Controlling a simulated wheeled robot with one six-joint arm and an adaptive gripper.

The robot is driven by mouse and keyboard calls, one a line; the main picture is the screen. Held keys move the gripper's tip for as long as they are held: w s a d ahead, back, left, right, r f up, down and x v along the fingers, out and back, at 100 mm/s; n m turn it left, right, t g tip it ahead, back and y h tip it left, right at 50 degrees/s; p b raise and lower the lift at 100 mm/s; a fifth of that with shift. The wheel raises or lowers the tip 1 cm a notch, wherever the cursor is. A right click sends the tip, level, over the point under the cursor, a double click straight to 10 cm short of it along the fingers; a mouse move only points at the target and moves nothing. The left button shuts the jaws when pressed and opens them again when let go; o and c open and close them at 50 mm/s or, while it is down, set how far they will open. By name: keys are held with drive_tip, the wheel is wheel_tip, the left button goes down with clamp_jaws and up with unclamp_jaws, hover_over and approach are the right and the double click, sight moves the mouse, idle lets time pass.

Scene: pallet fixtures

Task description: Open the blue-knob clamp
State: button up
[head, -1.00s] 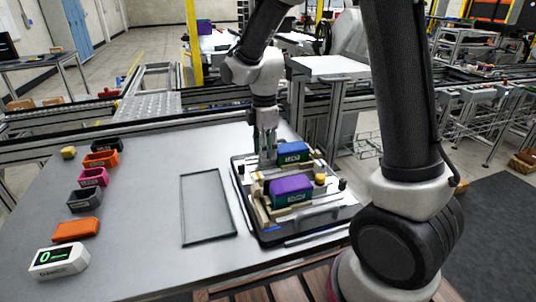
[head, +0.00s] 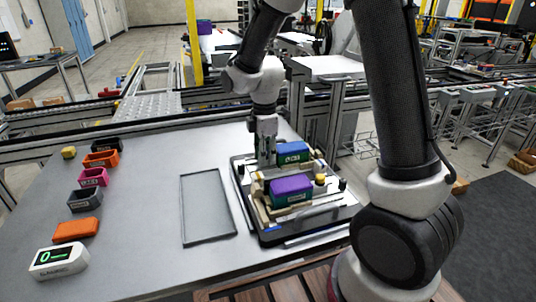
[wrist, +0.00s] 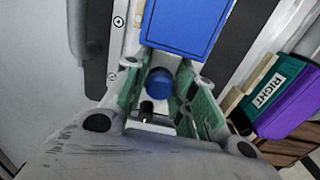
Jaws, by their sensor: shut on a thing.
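The blue knob (wrist: 159,82) of the clamp shows in the wrist view between my gripper's green-lined fingers, just below a blue block (wrist: 187,22). My gripper (wrist: 163,76) is shut on this knob. In the head view my gripper (head: 264,152) points down at the left side of the pallet fixture (head: 247,212), beside the blue block (head: 292,151). The fingers hide the blue knob there, and the rest of its clamp is mostly hidden.
A purple-topped block (head: 291,185) sits nearer on the fixture, with a yellow knob (head: 320,179) to its right. An empty grey tray (head: 207,206) lies to the left. Several small bins and a display box (head: 59,261) line the table's left side.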

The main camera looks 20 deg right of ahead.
drive_tip(key=shift+a, duration=1.45)
drive_tip(key=o, duration=0.8)
drive_tip(key=shift+d, duration=0.1)
drive_tip(key=shift+r, duration=4)
